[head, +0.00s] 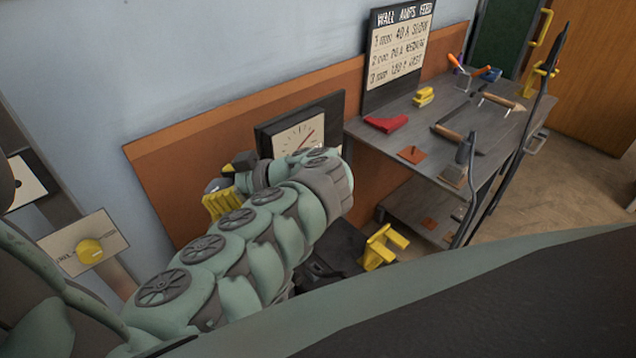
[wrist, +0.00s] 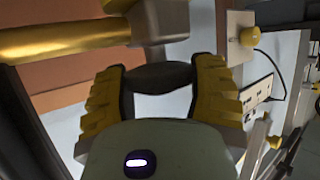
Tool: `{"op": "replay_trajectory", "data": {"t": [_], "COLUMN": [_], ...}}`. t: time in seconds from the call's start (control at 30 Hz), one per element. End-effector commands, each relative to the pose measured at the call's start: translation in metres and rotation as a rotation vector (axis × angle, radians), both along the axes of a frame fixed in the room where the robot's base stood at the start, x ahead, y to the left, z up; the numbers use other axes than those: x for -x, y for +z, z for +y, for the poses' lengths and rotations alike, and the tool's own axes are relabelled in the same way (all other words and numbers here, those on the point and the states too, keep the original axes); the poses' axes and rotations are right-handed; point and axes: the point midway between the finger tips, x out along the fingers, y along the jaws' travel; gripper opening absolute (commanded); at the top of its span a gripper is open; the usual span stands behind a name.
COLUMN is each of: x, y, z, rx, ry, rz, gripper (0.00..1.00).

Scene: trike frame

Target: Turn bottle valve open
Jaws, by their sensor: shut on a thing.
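In the wrist view, a dark grey valve handle (wrist: 160,75) lies between the two yellow fingers of my gripper (wrist: 162,80). My gripper is shut on it, with one finger at each end. A shiny brass-coloured cylinder (wrist: 50,41) runs left from there, probably the bottle. In the head view my gripper (head: 226,190) shows only partly, beyond my arm, near the orange-brown wall panel. The valve handle and bottle cannot be made out there. How far the valve is turned cannot be told.
A dial gauge (head: 298,132) stands against the wall panel close to my arm. A yellow knob on a wall plate (head: 89,250) is at the left. A grey workbench (head: 420,130) with tools and a sign stands at the right. Wooden floor (head: 570,190) is open beyond it.

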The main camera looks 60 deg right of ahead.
Motion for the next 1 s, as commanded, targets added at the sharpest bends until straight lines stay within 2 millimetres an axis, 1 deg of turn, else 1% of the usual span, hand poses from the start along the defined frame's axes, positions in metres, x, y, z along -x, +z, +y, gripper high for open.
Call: {"op": "replay_trajectory", "data": {"t": [0.03, 0.07, 0.1, 0.4, 1.0], "x": [-0.0024, -0.0025, -0.0026, -0.0018, -0.0003], "y": [0.0044, 0.0046, 0.0048, 0.0031, 0.0024], "z": [0.0010, 0.0011, 0.0012, 0.0007, 0.0004], "rx": [0.001, 0.001, 0.001, 0.001, -0.004], "ry": [0.007, 0.007, 0.007, 0.004, -0.004], "rz": [-0.012, -0.012, -0.013, -0.009, -0.007], "gripper": [0.23, 0.23, 0.64, 0.94, 0.94]}}
